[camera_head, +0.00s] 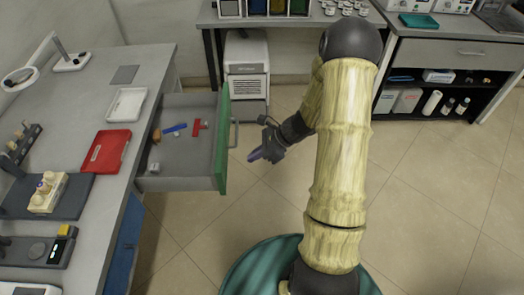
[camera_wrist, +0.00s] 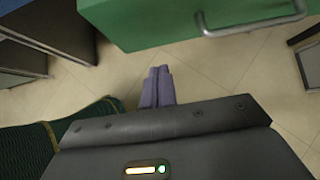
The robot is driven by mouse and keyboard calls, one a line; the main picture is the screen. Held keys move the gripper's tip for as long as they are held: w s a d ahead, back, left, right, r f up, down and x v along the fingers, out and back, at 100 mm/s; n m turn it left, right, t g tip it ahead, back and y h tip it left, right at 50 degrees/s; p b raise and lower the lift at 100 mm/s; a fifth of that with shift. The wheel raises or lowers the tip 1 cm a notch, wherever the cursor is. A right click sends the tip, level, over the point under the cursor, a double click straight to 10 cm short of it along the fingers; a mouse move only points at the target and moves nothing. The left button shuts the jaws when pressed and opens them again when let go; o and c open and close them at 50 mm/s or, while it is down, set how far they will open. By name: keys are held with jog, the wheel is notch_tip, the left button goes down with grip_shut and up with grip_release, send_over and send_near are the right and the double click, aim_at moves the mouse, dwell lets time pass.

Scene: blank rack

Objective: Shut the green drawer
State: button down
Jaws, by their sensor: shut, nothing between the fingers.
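The green drawer (camera_head: 223,140) is pulled out from the left bench, its green front facing right with a metal handle (camera_head: 234,133). Inside lie a blue item, a red item and a few small things. In the wrist view the green drawer front (camera_wrist: 150,20) fills the top, with its handle (camera_wrist: 255,22) at the upper right. My gripper (camera_head: 254,157) is to the right of the drawer front, near the handle and apart from it. Its purple fingers (camera_wrist: 157,85) are together and empty, pointing toward the floor below the green front in the wrist view.
The left bench (camera_head: 85,230) carries a red tray (camera_head: 106,151), a white tray (camera_head: 126,104), a lamp and lab equipment. A blue drawer front (camera_head: 125,245) sits in the bench nearer me. A grey cabinet (camera_head: 247,70) stands at the back. The tiled floor right of the drawer is open.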

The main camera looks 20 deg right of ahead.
aim_at(226, 166)
jog(key=a+f, duration=0.1)
jog(key=a, duration=0.1)
jog(key=w+a+f, duration=0.1)
jog(key=a, duration=0.2)
jog(key=shift+w+a+f+b, duration=0.3)
jog(key=shift+w+f, duration=0.05)
jog(key=shift+f, duration=0.05)
jog(key=shift+w+a, duration=0.2)
jog(key=shift+a, duration=0.25)
jog(key=shift+w, duration=0.1)
